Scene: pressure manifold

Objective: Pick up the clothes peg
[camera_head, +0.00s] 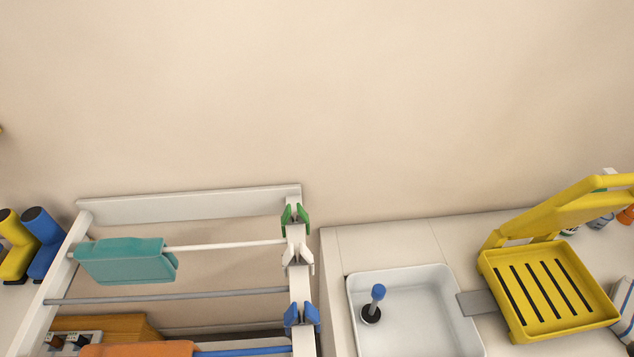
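Three clothes pegs sit in a line on the right rail of a white drying rack (72,245). The green peg (303,216) is at the back near the rail's end. The white peg (302,255) is in the middle, close to the end of the white rod. The blue peg (309,315) is nearest, by the end of the blue rod. All three appear clipped on the rail. Neither of my grippers is in view.
A teal cloth (126,262) and an orange cloth (138,350) hang on the rack. Right of it stands a white basin (420,345) with a blue-handled stopper (376,296), then a yellow slotted tray (512,322) with raised lid. Blue and yellow boots (43,240) stand left.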

